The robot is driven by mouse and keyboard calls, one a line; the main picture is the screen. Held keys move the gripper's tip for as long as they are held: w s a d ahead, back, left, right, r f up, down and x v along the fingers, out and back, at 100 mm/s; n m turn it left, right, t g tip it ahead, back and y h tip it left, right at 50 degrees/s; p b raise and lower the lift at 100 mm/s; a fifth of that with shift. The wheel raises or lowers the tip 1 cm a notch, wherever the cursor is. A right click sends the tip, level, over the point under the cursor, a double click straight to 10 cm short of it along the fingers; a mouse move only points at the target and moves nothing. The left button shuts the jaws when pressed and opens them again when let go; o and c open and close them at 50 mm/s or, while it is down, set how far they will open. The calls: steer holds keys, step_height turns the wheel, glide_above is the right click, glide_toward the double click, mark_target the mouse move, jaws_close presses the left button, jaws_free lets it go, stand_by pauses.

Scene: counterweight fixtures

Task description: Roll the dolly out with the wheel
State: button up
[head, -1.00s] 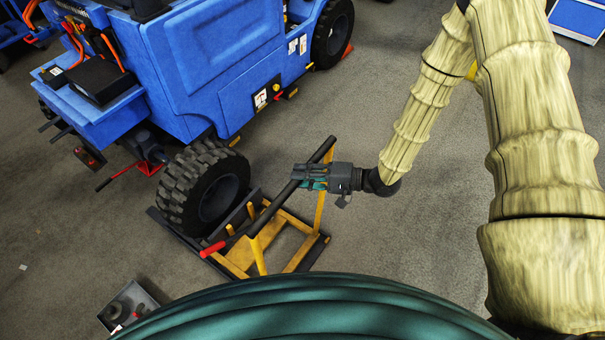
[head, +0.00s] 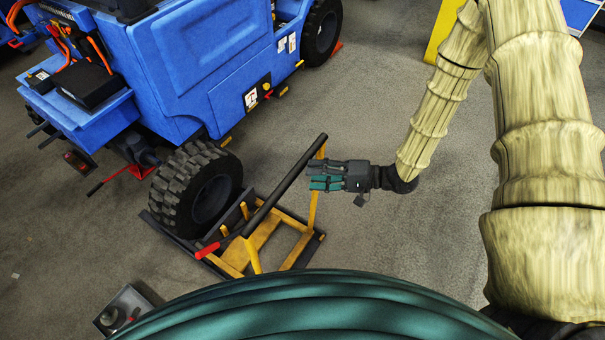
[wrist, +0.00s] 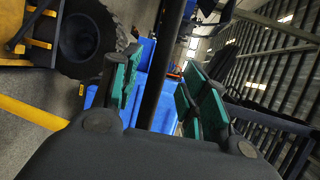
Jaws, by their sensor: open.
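The dolly (head: 263,238) is a low yellow and dark frame with a long dark push bar (head: 283,187) on yellow uprights. The black treaded wheel (head: 198,188) stands upright at its left side, close against the blue vehicle; whether it is free of the vehicle I cannot tell. My gripper (head: 312,174) is open and empty, its fingertips just right of the bar's upper part. In the wrist view the bar (wrist: 163,70) passes between the spread fingers (wrist: 160,92), apart from both pads; how far ahead it lies is unclear. The wheel (wrist: 92,38) shows at upper left there.
The large blue vehicle (head: 190,70) stands behind and left of the dolly. A red-handled jack (head: 128,177) lies left of the wheel. Grey floor (head: 390,245) right of the dolly is clear. A yellow object (head: 438,32) stands at top right.

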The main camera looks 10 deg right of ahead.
steer(key=v, duration=0.5)
steer(key=shift+s+d, duration=0.1)
steer(key=shift+d, duration=0.2)
steer(key=shift+f, duration=0.1)
steer(key=s+f+n+h, duration=0.1)
steer(key=s+f+h, duration=0.25)
steer(key=f, duration=0.35)
steer(key=s+f+h, duration=0.3)
steer(key=f+h, duration=0.2)
steer(key=f, duration=0.2)
steer(key=s+d+f+n+g+h, duration=0.1)
steer(key=s+d+f+g+h, duration=0.1)
steer(key=s, duration=0.7)
steer(key=s+d+f+n+g+h, duration=0.1)
steer(key=s+f+n+g+h, duration=0.1)
steer(key=s, duration=0.8)
steer(key=shift+d+f+g+h, duration=0.4)
steer(key=shift+f+g+h, duration=0.3)
steer(key=shift+h, duration=0.55)
